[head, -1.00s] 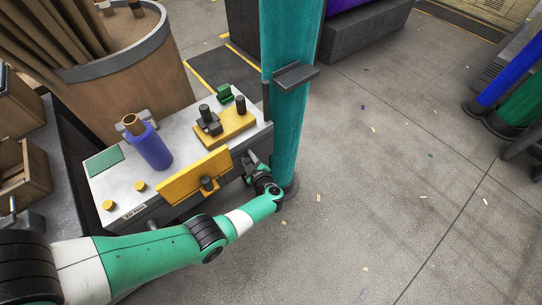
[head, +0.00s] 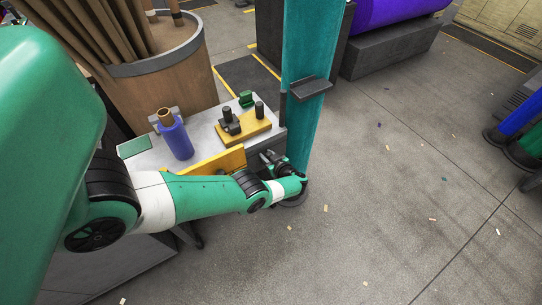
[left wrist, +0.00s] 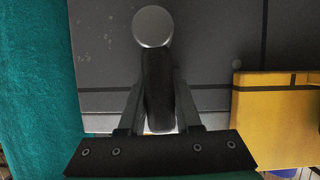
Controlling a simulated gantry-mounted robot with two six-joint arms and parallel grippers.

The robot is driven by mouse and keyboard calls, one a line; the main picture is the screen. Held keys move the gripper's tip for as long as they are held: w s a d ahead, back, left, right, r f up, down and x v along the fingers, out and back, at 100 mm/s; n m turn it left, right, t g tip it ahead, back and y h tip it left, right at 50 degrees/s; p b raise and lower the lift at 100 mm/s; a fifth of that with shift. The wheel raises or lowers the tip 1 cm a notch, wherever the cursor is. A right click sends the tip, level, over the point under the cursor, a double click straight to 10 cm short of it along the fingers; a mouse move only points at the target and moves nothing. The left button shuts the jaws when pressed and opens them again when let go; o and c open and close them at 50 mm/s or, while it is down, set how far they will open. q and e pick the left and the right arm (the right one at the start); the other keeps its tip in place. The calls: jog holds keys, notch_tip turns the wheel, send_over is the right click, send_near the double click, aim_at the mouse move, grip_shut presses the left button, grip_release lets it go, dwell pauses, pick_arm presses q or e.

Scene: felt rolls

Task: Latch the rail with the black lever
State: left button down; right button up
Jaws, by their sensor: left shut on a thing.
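The black lever (left wrist: 157,88) shows in the left wrist view, below a round grey knob or pivot (left wrist: 153,26) on a dark panel. My left gripper (left wrist: 157,112) is shut on the lever, one finger at each side. In the head view my left gripper (head: 269,158) is at the right end of the bench's front, beside the teal roll, and hides the lever. A yellow bar (head: 222,161), which looks like the rail, runs along the bench's front edge, partly hidden by my arm. Its yellow end also shows in the left wrist view (left wrist: 275,115). My right gripper is not in view.
The upright teal roll (head: 303,60) with a dark bracket (head: 309,89) stands close beside the left gripper. The floor to the right is mostly clear.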

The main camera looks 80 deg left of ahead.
pick_arm(q)
jog(key=c, duration=0.6)
grip_release()
jog(key=shift+w+d+r, duration=0.1)
jog(key=shift+d+r, duration=0.1)
jog(key=p+v, duration=0.4)
jog(key=v, duration=0.7)
